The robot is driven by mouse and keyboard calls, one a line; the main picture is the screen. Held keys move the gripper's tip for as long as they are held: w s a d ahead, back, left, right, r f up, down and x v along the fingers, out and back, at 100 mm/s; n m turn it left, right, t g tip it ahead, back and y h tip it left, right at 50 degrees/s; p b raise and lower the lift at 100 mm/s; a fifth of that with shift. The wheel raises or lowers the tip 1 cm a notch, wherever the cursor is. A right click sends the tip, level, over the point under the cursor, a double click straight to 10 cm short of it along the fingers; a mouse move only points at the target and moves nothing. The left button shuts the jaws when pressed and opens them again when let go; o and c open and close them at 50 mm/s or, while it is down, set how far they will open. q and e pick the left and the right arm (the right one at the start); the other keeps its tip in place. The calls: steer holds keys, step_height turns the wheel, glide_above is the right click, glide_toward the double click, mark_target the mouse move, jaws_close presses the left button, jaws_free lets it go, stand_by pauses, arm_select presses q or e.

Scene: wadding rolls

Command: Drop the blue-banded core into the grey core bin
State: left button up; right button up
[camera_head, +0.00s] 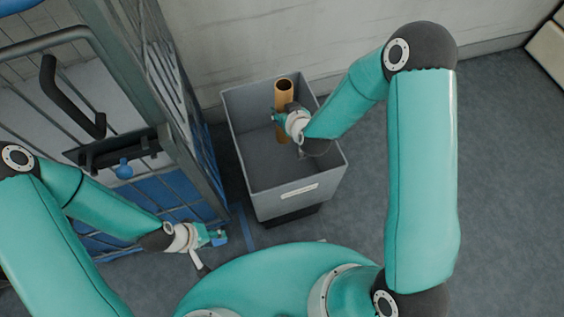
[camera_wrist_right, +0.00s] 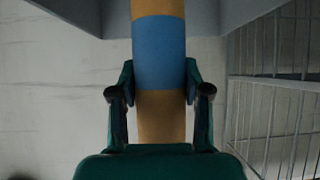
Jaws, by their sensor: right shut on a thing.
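The core is a brown cardboard tube (camera_head: 284,92), upright in the head view. Its blue band (camera_wrist_right: 158,50) shows in the right wrist view, between brown stretches (camera_wrist_right: 160,112). My right gripper (camera_head: 280,114) is shut on the core, and its fingers flank the tube in the right wrist view (camera_wrist_right: 160,92). The grey core bin (camera_head: 262,175) is open-topped with a pale label on its front. The core and right gripper appear over the bin's opening near its back; how deep the core's lower end reaches is hidden. My left gripper (camera_head: 218,237) is low beside the cage; its jaw state is unclear.
A blue and grey wire cage trolley (camera_head: 180,120) with a black handle stands left of the bin. A pale wall (camera_head: 250,40) runs close behind the bin. Open grey floor (camera_head: 505,170) lies to the right.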

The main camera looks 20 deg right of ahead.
steer(key=shift+f, duration=0.35)
steer(key=o, duration=1.3)
steer(key=v, duration=0.7)
steer(key=shift+s+r, duration=0.1)
steer(key=shift+s, duration=0.1)
